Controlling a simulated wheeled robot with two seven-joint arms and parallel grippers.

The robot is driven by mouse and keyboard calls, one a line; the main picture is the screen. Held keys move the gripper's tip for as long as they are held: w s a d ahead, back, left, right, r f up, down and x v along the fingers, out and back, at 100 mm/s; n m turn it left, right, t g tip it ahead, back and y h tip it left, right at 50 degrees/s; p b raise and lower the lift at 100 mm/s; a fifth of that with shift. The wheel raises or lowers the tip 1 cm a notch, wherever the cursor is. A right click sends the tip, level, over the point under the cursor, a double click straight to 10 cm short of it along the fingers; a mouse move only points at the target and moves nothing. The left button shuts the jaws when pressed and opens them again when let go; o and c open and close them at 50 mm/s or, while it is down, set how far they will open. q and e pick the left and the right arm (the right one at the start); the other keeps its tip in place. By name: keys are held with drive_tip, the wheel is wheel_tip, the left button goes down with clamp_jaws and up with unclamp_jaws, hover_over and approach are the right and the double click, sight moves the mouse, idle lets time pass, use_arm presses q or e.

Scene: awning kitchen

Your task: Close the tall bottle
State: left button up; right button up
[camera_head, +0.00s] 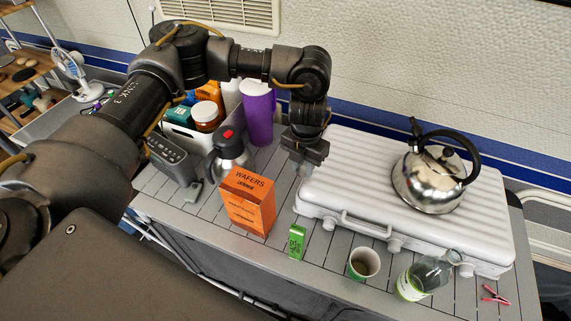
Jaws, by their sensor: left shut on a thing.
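A tall purple bottle (258,112) stands upright at the back of the slatted table, left of my left gripper. I cannot tell which of the two is the tall bottle. My left gripper (304,164) points down at the left end of the silver case, right of the purple bottle and apart from it. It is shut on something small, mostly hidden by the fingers. My right gripper is not in view.
The silver ribbed case (350,180) carries a steel kettle (432,182). An orange wafers box (248,203), a steel flask (230,150), a green box (297,242), a cup (363,264) and a pink clothespin (495,294) stand or lie around the table.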

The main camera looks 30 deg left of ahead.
use_arm(q)
drive_tip(key=d+r+m, duration=0.1)
drive_tip(key=d+m, duration=0.1)
drive_tip(key=m, duration=0.2)
drive_tip(key=s+d+r+m, duration=0.1)
drive_tip(key=d+m, duration=0.1)
drive_tip(key=m, duration=0.2)
drive_tip(key=s+d+r+m, duration=0.1)
drive_tip(key=d+m, duration=0.1)
drive_tip(key=m, duration=0.3)
drive_tip(key=shift+s+r, duration=0.2)
drive_tip(key=s+d+r+m, duration=0.2)
drive_tip(key=s+d+m, duration=0.2)
drive_tip(key=m, duration=1.1)
drive_tip(key=shift+d+r+m+b, duration=0.15)
drive_tip(key=shift+r+m+b, duration=0.15)
drive_tip(key=shift+b, duration=0.1)
drive_tip(key=shift+s, duration=0.1)
